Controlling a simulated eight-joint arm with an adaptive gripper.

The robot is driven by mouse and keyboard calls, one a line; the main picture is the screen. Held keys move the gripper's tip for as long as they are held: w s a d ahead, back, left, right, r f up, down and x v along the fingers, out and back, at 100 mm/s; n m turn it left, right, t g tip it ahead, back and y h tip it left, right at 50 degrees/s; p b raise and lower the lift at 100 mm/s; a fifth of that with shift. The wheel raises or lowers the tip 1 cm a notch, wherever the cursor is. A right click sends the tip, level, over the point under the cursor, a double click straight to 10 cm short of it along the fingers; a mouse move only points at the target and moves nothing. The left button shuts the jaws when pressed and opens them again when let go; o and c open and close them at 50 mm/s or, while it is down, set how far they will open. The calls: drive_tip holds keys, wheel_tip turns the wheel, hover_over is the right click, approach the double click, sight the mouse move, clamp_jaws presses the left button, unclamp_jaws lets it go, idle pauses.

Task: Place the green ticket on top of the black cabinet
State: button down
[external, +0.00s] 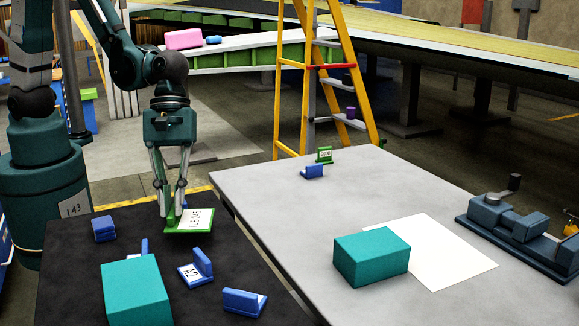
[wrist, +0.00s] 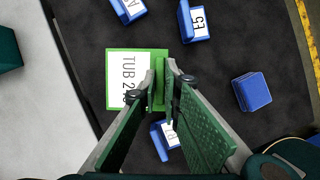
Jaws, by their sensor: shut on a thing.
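The green ticket (external: 190,221) has a white label with black lettering starting "TUB 2". In the wrist view its label plate (wrist: 124,78) lies left of the fingers, and its upright green flange is between them. My gripper (external: 174,211) is shut on that flange, and its fingers (wrist: 161,93) hide part of the label. The ticket is over the far part of a black top (external: 75,260), which looks like the black cabinet. I cannot tell whether the ticket touches that top or is just above it.
Several blue tickets (external: 190,273) and a teal box (external: 136,292) stand on the black top. The grey table (external: 270,200) on the right holds another teal box (external: 371,256), white paper (external: 440,255), a vise (external: 520,230), a blue ticket (external: 312,171) and another green ticket (external: 324,155).

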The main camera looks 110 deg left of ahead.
sight(175, 220)
drive_tip(key=shift+f, duration=0.1)
drive_tip(key=shift+f+b, duration=0.35)
drive_tip(key=shift+f, duration=1.6)
drive_tip(key=shift+f, duration=0.15)
drive_tip(key=c, duration=2.5)
unclamp_jaws()
drive_tip(key=shift+p+v, duration=0.85)
drive_tip(key=shift+v, duration=5.3)
